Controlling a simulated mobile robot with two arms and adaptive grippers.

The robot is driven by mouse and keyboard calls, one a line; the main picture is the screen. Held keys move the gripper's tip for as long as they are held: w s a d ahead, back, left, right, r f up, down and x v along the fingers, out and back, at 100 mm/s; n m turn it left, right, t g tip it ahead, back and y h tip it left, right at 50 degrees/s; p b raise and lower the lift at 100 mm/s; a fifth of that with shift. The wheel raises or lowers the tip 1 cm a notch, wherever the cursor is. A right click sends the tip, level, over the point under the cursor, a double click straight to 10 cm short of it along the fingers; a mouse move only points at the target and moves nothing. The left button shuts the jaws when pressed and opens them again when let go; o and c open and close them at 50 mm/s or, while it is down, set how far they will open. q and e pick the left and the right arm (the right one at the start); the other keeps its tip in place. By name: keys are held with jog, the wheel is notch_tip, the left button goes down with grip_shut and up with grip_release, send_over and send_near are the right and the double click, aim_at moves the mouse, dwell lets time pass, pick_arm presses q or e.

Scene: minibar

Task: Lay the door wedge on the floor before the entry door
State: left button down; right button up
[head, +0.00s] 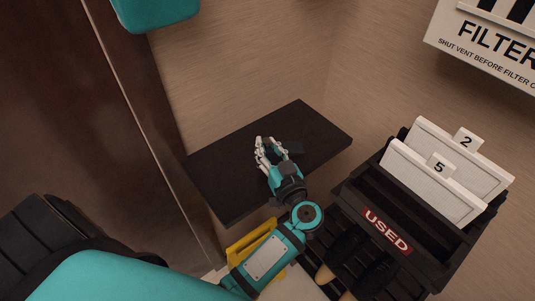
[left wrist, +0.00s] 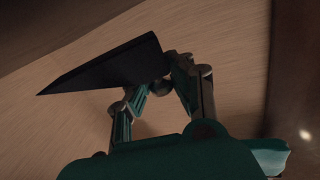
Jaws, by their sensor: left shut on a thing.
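My left gripper (head: 268,152) is above a dark shelf-like slab in the head view, its fingers closed on the dark door wedge (head: 293,148). The wedge is hard to make out against the slab there. In the left wrist view the wedge (left wrist: 105,66) is a black tapered block, its thin point to the left and its thick end at the fingertips of my left gripper (left wrist: 162,85). A tall dark brown panel (head: 70,120) with a pale edge stands at the left of the head view; I cannot tell if it is the entry door. My right gripper is out of view.
The dark slab (head: 225,185) juts from the beige wall. At right is a black rack with a red USED label (head: 387,231) and white panels marked 2 (head: 466,150) and 5 (head: 435,180). A yellow object (head: 250,241) is partly behind my left arm. Little floor shows.

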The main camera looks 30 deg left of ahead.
aim_at(268, 157)
pick_arm(q)
jog(key=shift+f, duration=1.7)
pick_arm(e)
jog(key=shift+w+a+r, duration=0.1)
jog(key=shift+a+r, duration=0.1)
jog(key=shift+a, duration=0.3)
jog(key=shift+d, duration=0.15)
pick_arm(q)
jog(key=shift+f, duration=0.15)
jog(key=c, duration=1.2)
grip_release()
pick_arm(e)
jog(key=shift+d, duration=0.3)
